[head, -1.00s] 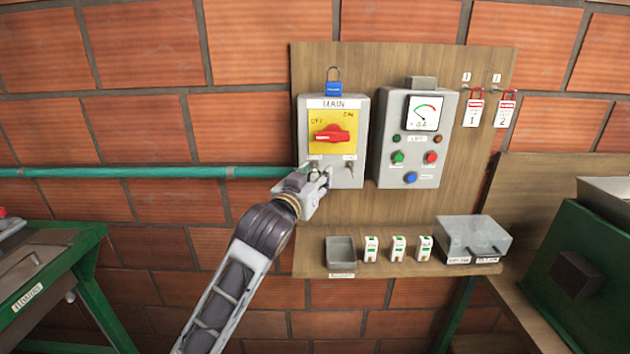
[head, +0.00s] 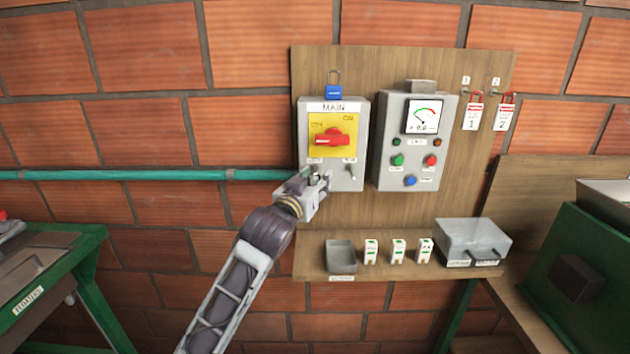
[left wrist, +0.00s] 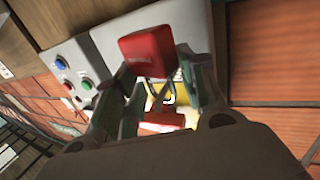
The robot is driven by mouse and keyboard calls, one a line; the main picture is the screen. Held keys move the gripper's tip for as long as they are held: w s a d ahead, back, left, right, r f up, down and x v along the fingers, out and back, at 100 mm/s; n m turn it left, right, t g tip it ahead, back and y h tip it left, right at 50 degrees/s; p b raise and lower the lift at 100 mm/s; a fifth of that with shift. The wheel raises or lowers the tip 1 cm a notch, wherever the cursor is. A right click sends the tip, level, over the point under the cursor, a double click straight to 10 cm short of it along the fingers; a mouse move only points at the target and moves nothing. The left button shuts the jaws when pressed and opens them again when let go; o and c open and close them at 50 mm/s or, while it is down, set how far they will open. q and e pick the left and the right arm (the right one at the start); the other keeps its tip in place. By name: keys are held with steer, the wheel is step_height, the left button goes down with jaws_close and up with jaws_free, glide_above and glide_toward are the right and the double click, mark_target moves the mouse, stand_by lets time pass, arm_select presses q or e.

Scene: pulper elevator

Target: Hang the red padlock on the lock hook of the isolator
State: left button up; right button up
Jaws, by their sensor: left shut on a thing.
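The isolator, a grey box labelled MAIN (head: 312,112) with a yellow plate and red rotary handle (head: 332,138), is on the wooden board. My left gripper (head: 319,181) is at its lower left, in front of the small label there. In the left wrist view, the red padlock (left wrist: 148,55) is between the fingers of my left gripper (left wrist: 160,88), its shackle pointing toward the isolator's red handle (left wrist: 160,126). The padlock is hidden in the head view. A small hook (head: 352,173) shows below the lower right label; the lower left is covered by my gripper. My right gripper is not in view.
Below, a shelf (head: 308,268) holds a small tray (head: 341,256), several white blocks and a metal box (head: 473,238).

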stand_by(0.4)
arm_select(q)
steer(key=o, duration=1.2)
steer(key=shift+c, duration=0.2)
steer(key=v, duration=1.2)
steer(key=shift+f, duration=0.1)
